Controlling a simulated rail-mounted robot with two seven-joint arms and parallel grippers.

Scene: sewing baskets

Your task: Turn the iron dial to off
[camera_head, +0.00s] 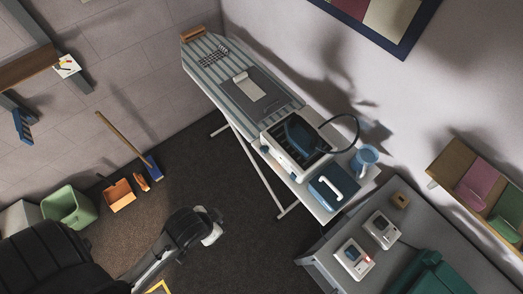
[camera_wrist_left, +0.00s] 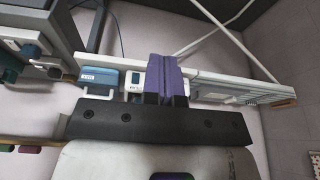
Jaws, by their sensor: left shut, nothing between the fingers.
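The dark blue iron (camera_head: 300,132) rests on a white station (camera_head: 275,142) at the near end of the striped ironing board (camera_head: 208,58). I cannot make out a dial on the iron. Two small white control boxes, one (camera_head: 353,258) with a red light and one (camera_head: 382,229) behind it, sit on the grey table; their markings are too small to read. My left gripper (camera_head: 212,234) is over the floor, left of the table and apart from everything. In the left wrist view its purple fingers (camera_wrist_left: 163,70) are together and empty.
A blue box with a white handle (camera_head: 334,191) and a blue cup (camera_head: 365,158) stand beside the iron station. A green case (camera_head: 432,278) is on the grey table (camera_head: 318,262). A green bin (camera_head: 68,207), dustpan (camera_head: 118,195) and broom (camera_head: 128,133) are at left. Open floor lies between.

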